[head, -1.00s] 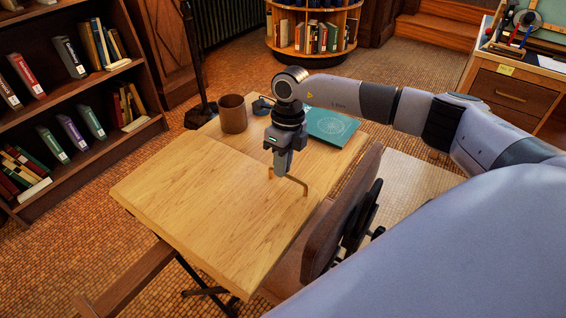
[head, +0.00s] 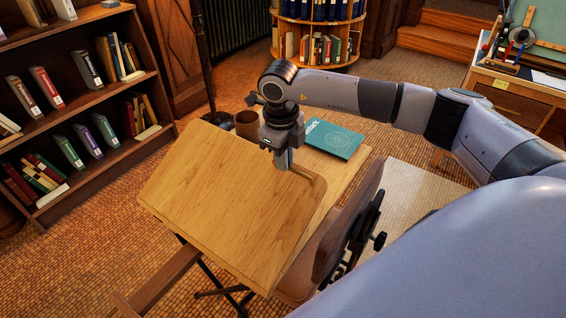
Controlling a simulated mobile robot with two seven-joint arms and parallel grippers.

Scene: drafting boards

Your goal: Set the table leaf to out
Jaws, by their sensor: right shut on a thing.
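The wooden table leaf (head: 225,205) is the near-left panel of the table. It looks tilted, with its far right edge raised above the fixed tabletop (head: 346,170). A tan bar handle (head: 318,184) sits near that raised edge. My right gripper (head: 284,161) points down at the edge and is shut on the handle; the fingertips are partly hard to make out. My left gripper is not in view.
A teal book (head: 333,139) and a brown mug (head: 246,122) stand on the tabletop's far part; the leaf's edge hides the mug's base. A brown chair (head: 345,225) is close at the right. A bookcase (head: 150,60) stands at the left.

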